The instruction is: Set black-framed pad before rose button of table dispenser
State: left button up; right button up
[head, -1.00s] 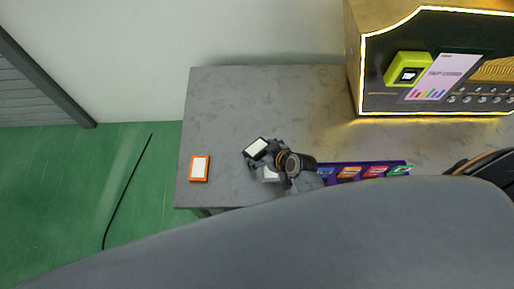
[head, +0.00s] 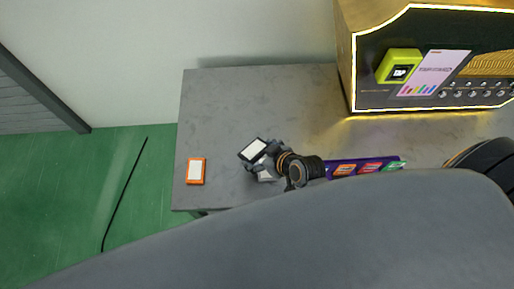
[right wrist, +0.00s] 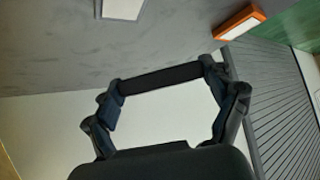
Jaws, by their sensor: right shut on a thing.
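The black-framed pad (head: 253,150) has a white face and is held tilted above the left part of the grey table (head: 225,105). My right gripper (head: 266,160) is shut on it. In the right wrist view, the pad's dark edge (right wrist: 160,78) spans between the fingertips of the right gripper (right wrist: 165,95). The table dispenser (head: 430,65), gold with a black, light-edged front, stands at the back right, apart from the pad. A row of small buttons (head: 478,93) lines its lower front; I cannot tell which is rose. My left gripper is out of view.
An orange-framed pad (head: 196,171) lies near the table's left edge. A white-faced pad (head: 267,175) lies under my right gripper, partly hidden. A purple tray (head: 333,169) with several coloured pads lies to the right, partly covered. The table before the wall is clear left of the dispenser.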

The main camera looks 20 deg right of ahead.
jog(key=s+a+r, duration=0.1)
jog(key=s+r, duration=0.3)
jog(key=s, duration=0.5)
notch_tip(320, 180, up, 12)
jog(key=m+h, duration=0.1)
jog(key=m, duration=0.1)
send_over(261, 144)
jog(key=w+d+r+m+h, duration=0.1)
jog(key=d+r, duration=0.1)
jog(key=r, duration=0.4)
jog(key=w+d+r+m+h, duration=0.1)
jog(key=w+d+r+m, duration=0.1)
jog(key=r, duration=0.4)
jog(key=shift+d+t+h+b, duration=0.15)
jog(key=shift+t+h+b, duration=0.15)
jog(key=shift+t+h, duration=0.1)
